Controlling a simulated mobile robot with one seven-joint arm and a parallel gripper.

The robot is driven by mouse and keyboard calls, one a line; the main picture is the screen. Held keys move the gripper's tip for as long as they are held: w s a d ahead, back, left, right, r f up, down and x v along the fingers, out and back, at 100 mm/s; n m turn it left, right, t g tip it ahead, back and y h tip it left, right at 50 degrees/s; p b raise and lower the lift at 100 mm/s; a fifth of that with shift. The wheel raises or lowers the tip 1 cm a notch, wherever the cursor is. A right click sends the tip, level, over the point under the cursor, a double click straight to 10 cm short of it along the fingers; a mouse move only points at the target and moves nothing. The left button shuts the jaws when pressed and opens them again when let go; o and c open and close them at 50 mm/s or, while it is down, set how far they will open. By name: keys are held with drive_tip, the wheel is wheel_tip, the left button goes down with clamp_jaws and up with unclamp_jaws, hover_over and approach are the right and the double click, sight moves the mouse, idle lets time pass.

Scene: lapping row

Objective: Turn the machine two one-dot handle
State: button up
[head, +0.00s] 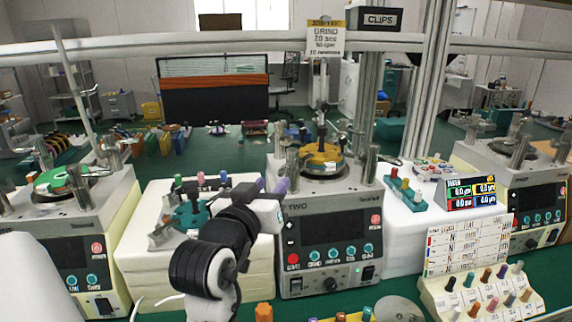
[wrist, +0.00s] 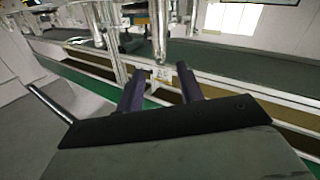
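Machine two (head: 297,268) stands in the middle of the head view, with "TWO" on its front. It has a dark screen (head: 333,228), a row of teal knobs (head: 333,253), a red button (head: 293,259) and metal posts (head: 293,165) around its round plate. The dots marking its handles are too small to tell apart.
Another machine stands at left (head: 75,230) and one at right (head: 525,195). A white block (head: 150,255) with a teal fixture (head: 190,213) is left of machine two. A rack of coloured pegs (head: 480,298) and a small display (head: 470,192) are at right. A rail (head: 200,42) crosses behind.

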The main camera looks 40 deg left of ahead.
sight(285, 165)
drive_tip(key=p+x, duration=0.1)
drive_tip(key=x, duration=0.7)
drive_tip(key=shift+w+p, duration=0.2)
drive_tip(key=shift+p, duration=0.1)
clamp_jaws()
